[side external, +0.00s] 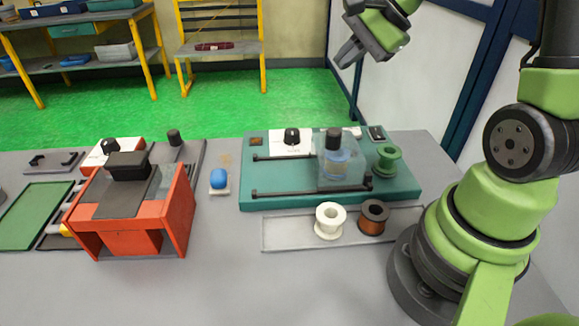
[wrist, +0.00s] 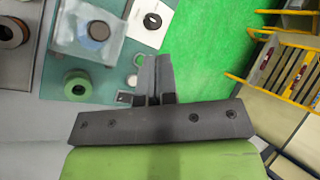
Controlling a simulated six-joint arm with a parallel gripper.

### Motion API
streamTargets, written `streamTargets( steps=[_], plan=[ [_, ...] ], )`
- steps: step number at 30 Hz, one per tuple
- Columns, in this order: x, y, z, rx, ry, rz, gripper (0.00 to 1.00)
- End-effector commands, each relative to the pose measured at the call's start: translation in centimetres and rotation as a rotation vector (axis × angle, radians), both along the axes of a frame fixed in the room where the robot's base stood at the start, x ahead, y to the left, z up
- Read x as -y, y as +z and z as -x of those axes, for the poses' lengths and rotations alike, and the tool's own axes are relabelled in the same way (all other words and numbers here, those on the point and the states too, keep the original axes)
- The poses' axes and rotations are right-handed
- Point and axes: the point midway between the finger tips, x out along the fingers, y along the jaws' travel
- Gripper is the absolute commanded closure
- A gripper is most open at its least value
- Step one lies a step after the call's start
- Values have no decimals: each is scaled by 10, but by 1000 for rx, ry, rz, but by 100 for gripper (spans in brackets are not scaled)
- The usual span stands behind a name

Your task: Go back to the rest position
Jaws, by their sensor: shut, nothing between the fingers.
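My gripper (side external: 350,52) is raised high above the far right of the bench in the side external view, well clear of everything on it. In the wrist view my gripper (wrist: 153,62) has its two fingers together with nothing between them. Below it in that view lie part of the teal winding station (wrist: 55,65) and a green spool (wrist: 78,86). The station also shows in the side external view (side external: 290,189), with a clear cover (side external: 342,172) over its middle and the green spool (side external: 387,158) at its right end.
A white spool (side external: 330,220) and a copper spool (side external: 373,216) stand on a grey tray (side external: 285,236) in front of the station. A red machine (side external: 175,215) and a blue button (side external: 219,178) are to the left. The air around my gripper is free.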

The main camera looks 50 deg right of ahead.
Motion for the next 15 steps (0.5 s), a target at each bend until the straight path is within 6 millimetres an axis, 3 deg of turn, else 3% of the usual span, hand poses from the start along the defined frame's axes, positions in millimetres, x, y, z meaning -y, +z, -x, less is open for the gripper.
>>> streamTargets(
  steps=[1,6,10,15],
  plan=[
    [-26,18,6,22,116,67,100],
    [-90,52,45,71,457,289,100],
    [-121,67,83,125,678,469,100],
    [-136,73,122,195,868,663,100]
  ],
)
